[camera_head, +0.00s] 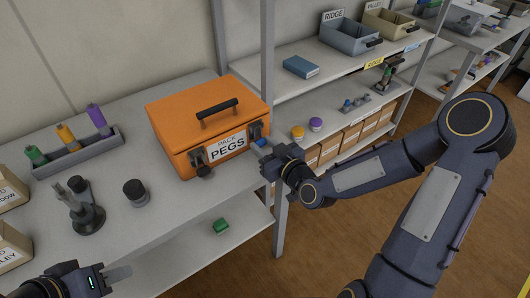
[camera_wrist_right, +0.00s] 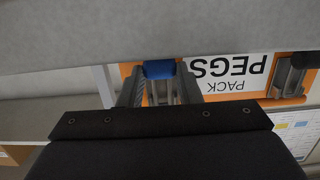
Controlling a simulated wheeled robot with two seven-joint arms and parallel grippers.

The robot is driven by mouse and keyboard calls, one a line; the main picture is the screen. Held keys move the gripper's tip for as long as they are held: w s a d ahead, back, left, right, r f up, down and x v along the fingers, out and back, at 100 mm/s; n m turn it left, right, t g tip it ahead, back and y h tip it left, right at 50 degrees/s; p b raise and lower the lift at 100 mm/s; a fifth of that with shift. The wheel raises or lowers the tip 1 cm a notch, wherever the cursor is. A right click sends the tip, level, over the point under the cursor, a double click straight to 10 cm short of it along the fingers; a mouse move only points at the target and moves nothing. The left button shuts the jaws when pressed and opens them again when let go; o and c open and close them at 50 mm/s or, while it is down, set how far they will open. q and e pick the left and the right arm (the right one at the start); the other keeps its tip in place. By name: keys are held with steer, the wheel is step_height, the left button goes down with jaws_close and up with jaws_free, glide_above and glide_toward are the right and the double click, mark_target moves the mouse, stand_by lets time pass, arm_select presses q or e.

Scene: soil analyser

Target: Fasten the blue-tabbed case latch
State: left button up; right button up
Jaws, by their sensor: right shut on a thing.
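The orange case (camera_head: 207,118) stands with its lid down on the left table, its "PACK PEGS" label facing front. The blue tab (camera_head: 261,142) is at the latch on the case's right front; it also shows in the right wrist view (camera_wrist_right: 160,69). My right gripper (camera_head: 266,146) is shut on this blue tab, with a finger on each side of it. The gripper hides much of that latch. The other latch (camera_head: 198,158), with a dark tab, is at the front left. My left gripper (camera_head: 108,276) is low at the left, away from the case; its jaw opening is unclear.
A rack (camera_head: 78,154) with green, yellow and purple-topped items, a dark stand (camera_head: 87,208) and a black-capped jar (camera_head: 135,191) are left of the case. A shelf post (camera_head: 279,220) rises close beside my right gripper. The table front before the case is clear.

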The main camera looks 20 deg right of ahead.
steer(key=shift+r, duration=0.1)
steer(key=o, duration=1)
steer(key=v, duration=0.7)
steer(key=shift+s+d, duration=0.2)
steer(key=shift+s, duration=0.15)
